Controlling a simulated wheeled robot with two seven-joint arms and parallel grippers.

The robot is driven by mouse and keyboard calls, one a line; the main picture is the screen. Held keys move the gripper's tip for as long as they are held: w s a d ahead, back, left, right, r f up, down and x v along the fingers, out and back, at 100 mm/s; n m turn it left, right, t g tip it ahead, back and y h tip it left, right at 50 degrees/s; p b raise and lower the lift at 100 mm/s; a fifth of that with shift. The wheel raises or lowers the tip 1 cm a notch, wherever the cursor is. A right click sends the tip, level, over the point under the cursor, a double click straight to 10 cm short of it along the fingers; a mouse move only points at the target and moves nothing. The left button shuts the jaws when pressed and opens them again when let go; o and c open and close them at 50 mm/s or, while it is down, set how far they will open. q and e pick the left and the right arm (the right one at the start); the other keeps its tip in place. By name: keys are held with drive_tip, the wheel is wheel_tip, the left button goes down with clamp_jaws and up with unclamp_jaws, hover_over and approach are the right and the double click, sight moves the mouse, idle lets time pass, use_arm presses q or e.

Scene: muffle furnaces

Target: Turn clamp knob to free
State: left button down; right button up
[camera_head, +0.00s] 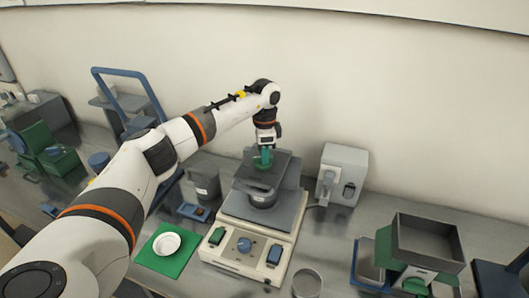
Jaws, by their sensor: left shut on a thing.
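A cream-based machine (228,262) stands on the bench in the middle. It carries a grey platform with a dark round pot (262,197), and a dark plate (282,163) sits above the pot. A green clamp knob (263,163) sits on top of this plate. My left gripper (265,148) points straight down over the plate and is shut on the green clamp knob. The fingertips are small in the picture and the knob is partly hidden by them. My right gripper is not in view.
A white dish (166,243) lies on a green mat (150,262) left of the machine. A grey box (342,174) stands behind right. A blue frame (128,72) rises at back left.

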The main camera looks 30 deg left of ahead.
use_arm(q)
drive_tip(key=shift+n, duration=0.5)
drive_tip(key=c, duration=1.4)
unclamp_jaws()
drive_tip(key=shift+c, duration=0.2)
drive_tip(key=shift+r, duration=0.35)
wheel_tip(320, 180, up, 11)
drive_tip(key=b, duration=0.4)
drive_tip(key=shift+r, duration=0.2)
